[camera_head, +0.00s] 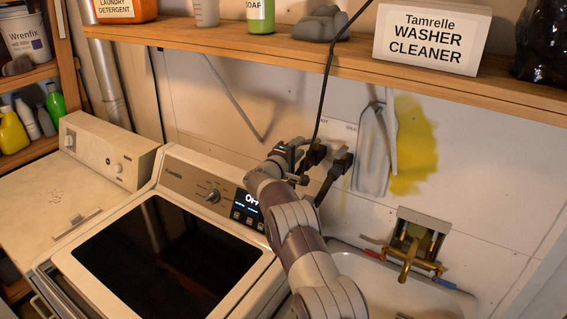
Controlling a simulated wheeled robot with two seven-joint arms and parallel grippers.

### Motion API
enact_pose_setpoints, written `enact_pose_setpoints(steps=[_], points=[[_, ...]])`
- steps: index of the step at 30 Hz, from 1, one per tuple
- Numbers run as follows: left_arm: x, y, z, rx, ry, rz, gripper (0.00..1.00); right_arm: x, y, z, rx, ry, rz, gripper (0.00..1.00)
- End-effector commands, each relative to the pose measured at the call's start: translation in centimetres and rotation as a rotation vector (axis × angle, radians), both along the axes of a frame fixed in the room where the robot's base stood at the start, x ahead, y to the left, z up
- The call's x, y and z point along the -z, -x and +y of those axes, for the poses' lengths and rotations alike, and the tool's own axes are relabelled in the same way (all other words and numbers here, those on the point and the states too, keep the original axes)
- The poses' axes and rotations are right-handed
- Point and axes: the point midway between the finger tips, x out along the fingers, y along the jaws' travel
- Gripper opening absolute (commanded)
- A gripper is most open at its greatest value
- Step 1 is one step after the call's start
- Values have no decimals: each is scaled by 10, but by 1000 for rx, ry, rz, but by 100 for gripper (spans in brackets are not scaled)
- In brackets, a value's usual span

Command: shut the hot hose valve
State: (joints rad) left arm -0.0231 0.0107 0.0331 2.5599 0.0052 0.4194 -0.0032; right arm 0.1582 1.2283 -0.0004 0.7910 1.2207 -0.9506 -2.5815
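My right arm reaches up from the bottom middle to the white wall board behind the washer. My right gripper (297,150) is at the left hose valve (316,154), under a partly covered label that seems to end in "OT". The gripper's fingers are small and dark here, so I cannot tell whether they are open, shut or touching the valve. A second dark hose valve (341,165) sits just to the right, under another small label. The valve handles' positions are unclear. My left gripper is not in view.
A wooden shelf (240,39) with bottles and a washer cleaner box (431,37) runs above. A black cord (326,85) hangs down to the valves. The washer (165,255) stands below left. A sink (362,268) with a brass faucet (412,248) is at lower right.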

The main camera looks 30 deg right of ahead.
Motion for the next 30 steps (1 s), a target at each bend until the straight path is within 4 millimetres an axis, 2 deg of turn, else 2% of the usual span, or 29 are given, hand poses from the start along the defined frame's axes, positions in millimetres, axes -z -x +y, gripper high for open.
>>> enact_pose_setpoints(steps=[1, 9, 15, 25, 28, 30], points=[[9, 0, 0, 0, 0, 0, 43, 3, 4, 10, -4, -1, 1, 36], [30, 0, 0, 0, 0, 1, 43, 4, 35, 62, -5, 0, -1, 36], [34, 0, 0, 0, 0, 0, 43, 2, 47, 81, -3, -1, -1, 36], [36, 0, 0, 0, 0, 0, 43, 3, 49, 78, 5, 0, -2, 36], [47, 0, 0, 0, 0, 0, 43, -17, 61, 54, 45, 2, -45, 36], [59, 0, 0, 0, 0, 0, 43, -31, 83, 27, 78, 24, -51, 36]])
